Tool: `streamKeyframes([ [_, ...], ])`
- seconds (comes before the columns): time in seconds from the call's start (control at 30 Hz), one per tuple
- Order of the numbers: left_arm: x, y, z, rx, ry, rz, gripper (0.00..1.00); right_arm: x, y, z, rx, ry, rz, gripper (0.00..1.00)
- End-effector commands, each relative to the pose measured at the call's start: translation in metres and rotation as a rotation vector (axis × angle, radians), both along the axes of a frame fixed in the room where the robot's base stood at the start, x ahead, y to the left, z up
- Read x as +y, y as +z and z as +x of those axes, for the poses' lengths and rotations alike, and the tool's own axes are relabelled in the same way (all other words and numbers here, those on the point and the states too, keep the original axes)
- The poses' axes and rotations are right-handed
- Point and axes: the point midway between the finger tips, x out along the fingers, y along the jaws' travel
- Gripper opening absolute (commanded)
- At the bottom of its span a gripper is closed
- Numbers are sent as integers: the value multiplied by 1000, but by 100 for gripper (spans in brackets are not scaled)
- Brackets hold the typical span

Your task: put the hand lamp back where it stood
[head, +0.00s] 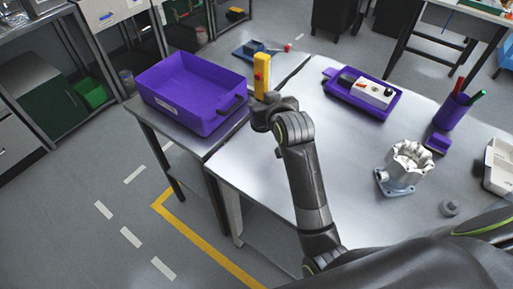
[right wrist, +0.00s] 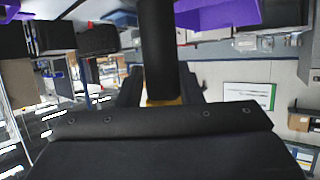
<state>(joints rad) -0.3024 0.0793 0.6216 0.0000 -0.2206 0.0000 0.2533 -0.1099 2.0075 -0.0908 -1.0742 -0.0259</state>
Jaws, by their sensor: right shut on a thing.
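The yellow hand lamp (head: 262,72), with a small red mark on its side, stands roughly upright in my right gripper (head: 264,98) in the head view. The gripper is shut on its lower part, near the right end of the purple bin. The gripper hides the lamp's lower end, and I cannot tell whether it touches a surface. In the right wrist view, a yellow part of the lamp (right wrist: 162,102) shows between dark fingers. My left gripper is not in view.
The purple bin (head: 190,112) stands on the left table. The right table holds a purple tray (head: 335,90) with a white device (head: 374,94), a machined housing (head: 402,166), a purple pen cup (head: 452,112) and a grey ring (head: 449,208). Its middle is clear.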

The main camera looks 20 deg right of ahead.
Motion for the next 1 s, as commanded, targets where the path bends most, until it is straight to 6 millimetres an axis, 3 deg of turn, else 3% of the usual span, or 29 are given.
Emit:
streamKeyframes([
  [0.5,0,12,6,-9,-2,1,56,4,-82,4,-1,5,7,1],
  [1.0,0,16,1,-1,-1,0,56,4,-129,5,-5,5,8,1],
])
